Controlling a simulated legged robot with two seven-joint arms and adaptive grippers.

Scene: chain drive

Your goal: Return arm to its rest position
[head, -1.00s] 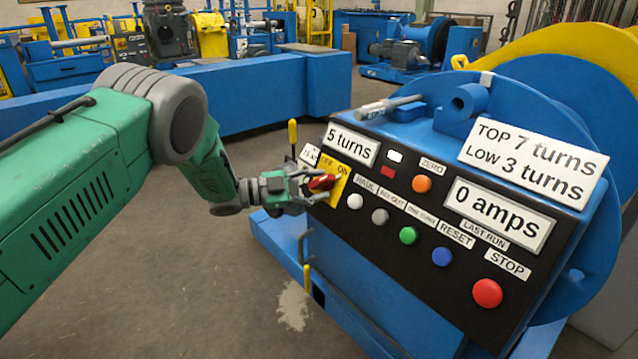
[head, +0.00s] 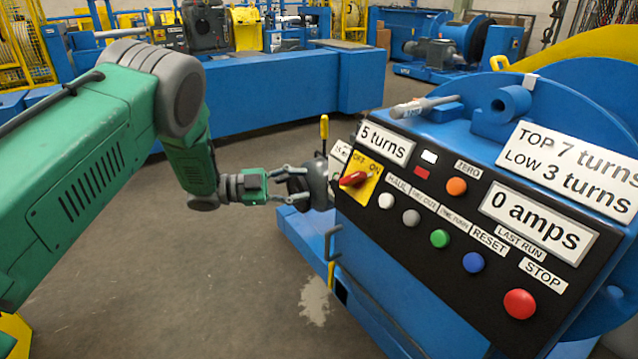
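My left arm comes in from the left, green with grey joints. Its gripper (head: 293,187) is open, its two grey fingers apart, left of the control panel (head: 400,235). The red switch knob (head: 352,180) sits on a yellow OFF/ON plate (head: 362,190) at the panel's left end. A clear gap lies between the fingers and the knob. A dark rounded part (head: 318,183) shows just beyond the fingertips; I cannot tell whether they touch it. My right gripper is not in view.
The panel has several buttons, including a red stop button (head: 520,304), and signs reading 5 turns and 0 amps. A yellow-topped lever (head: 324,130) stands behind the gripper. A long blue beam (head: 270,95) crosses behind the arm. Floor below the arm is clear.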

